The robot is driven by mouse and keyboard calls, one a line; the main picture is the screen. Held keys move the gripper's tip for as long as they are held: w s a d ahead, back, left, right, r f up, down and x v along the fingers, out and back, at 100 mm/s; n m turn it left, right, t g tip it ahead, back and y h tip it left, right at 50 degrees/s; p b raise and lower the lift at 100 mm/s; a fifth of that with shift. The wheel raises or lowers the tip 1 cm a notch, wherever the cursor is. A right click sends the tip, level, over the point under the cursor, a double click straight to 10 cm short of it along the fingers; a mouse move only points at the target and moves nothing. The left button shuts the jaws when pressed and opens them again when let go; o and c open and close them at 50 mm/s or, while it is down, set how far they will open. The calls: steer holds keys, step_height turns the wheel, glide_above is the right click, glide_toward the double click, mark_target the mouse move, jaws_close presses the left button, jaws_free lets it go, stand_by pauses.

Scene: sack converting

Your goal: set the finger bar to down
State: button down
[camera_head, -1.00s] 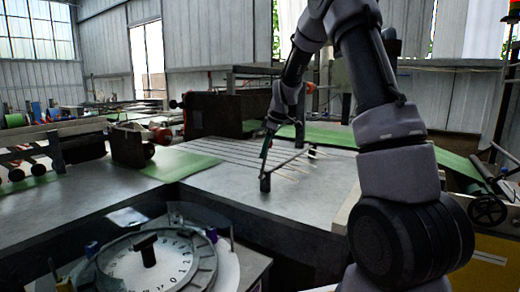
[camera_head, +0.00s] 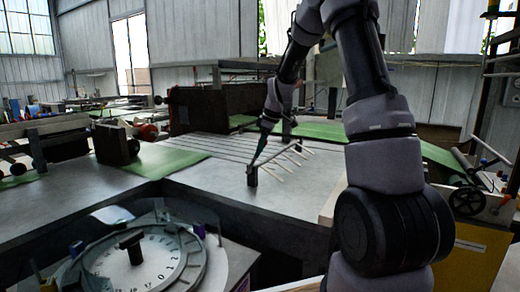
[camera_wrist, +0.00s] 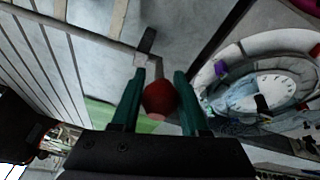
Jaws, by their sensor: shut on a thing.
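The finger bar (camera_head: 272,159) is a thin grey bar on the pale table, with a dark post (camera_head: 252,177) at its near end. Several pale rod-like fingers (camera_head: 292,159) stick out from it over the table. In the wrist view the bar (camera_wrist: 85,33) crosses the upper left, and a short arm leads from it to a red ball knob (camera_wrist: 160,98). My gripper (camera_wrist: 160,78) has green fingers either side of this knob and is shut on it. In the head view my gripper (camera_head: 264,137) is above the near part of the bar; the knob is hidden there.
A round dial (camera_head: 165,268) with numbers and a black handle stands at the front left, also in the wrist view (camera_wrist: 283,88). A dark gap separates it from the table (camera_head: 215,190). A dark box-like machine (camera_head: 215,105) stands behind. A handwheel (camera_head: 467,201) is at the right.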

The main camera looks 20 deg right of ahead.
steer(key=shift+f, duration=0.1)
steer(key=shift+c, duration=2.2)
jaws_free()
steer(key=v, duration=1.1)
